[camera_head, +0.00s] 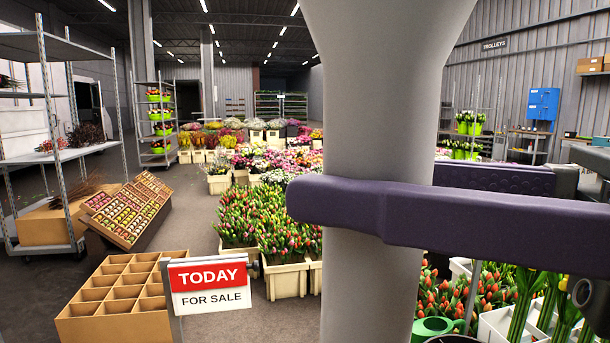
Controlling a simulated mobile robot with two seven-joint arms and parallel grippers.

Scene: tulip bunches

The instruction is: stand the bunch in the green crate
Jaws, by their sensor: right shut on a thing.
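At the lower right edge, part of my right gripper (581,291) shows as dark and grey pieces. Its fingertips are largely hidden. It is shut on a bunch of tulips, whose green stems and leaves (523,300) show just left of it, above a white divided crate (492,327). I cannot clearly see where the jaws grip. No green crate stands out close by. Small light green containers (468,127) stand on a rack far back at the right. My left gripper is not in view.
A thick grey upright and a purple bar block the middle. A green watering can (433,327) shows at the bottom. A divided cardboard box (115,330) and a red-and-white sign (210,285) stand at lower left. Tulip crates (287,281) fill the centre; grey floor is open at left.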

